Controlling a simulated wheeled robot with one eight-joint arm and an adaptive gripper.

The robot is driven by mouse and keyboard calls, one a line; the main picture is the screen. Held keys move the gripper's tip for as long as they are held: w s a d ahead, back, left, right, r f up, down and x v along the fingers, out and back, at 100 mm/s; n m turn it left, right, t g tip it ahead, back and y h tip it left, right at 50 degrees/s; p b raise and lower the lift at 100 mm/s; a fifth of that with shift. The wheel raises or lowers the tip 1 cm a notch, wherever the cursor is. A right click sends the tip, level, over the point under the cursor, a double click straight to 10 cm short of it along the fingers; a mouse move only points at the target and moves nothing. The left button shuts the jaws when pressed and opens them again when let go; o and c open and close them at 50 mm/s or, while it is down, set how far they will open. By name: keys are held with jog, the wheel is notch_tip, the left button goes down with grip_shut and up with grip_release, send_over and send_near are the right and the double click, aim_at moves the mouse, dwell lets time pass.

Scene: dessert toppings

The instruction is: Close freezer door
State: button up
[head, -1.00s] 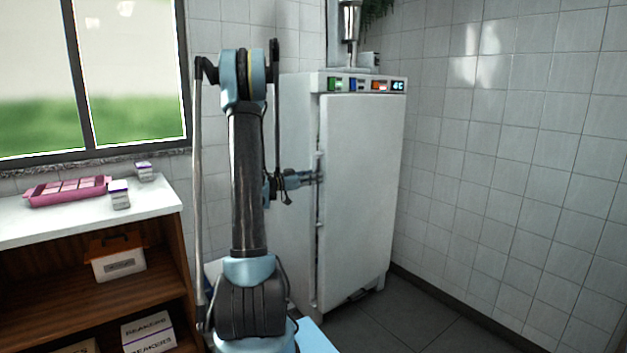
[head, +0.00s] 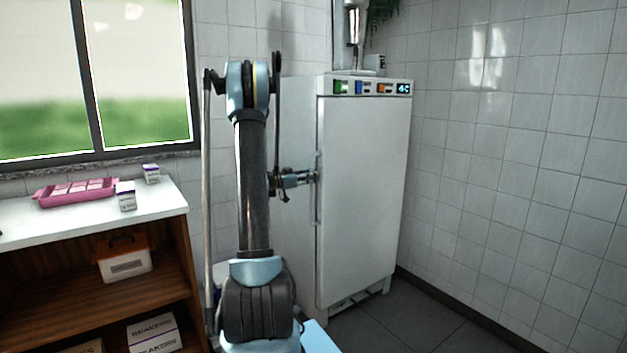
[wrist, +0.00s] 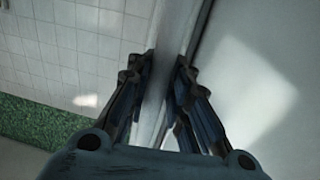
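The freezer (head: 297,130) is a tall white cabinet in the corner in the head view. Its white door (head: 362,190) looks flush or almost flush with the body; a thin gap could be hidden. My gripper (head: 313,177) is at the door's left edge, about mid-height, at the upright handle (head: 317,212). In the wrist view, my gripper's fingers (wrist: 162,85) stand on both sides of a narrow grey upright bar (wrist: 178,25), seemingly the handle, and look closed up against it. The white door panel (wrist: 260,70) fills the right side.
A white-topped wooden shelf unit (head: 90,215) stands at the left, with a pink tray (head: 75,192) and small boxes on top. A window is above it. The tiled wall (head: 510,170) is to the right of the freezer. Grey floor (head: 420,320) in front is clear.

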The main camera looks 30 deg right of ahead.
jog(key=o, duration=0.4)
jog(key=shift+w+a+t, duration=0.25)
jog(key=shift+w+t, duration=0.05)
jog(key=shift+w, duration=0.45)
jog(key=shift+s, duration=0.1)
jog(key=shift+s, duration=0.25)
jog(key=shift+a, duration=0.1)
jog(key=a, duration=1.1)
jog(key=shift+w+a+f, duration=0.1)
jog(key=shift+w+a, duration=0.1)
jog(key=shift+a, duration=0.2)
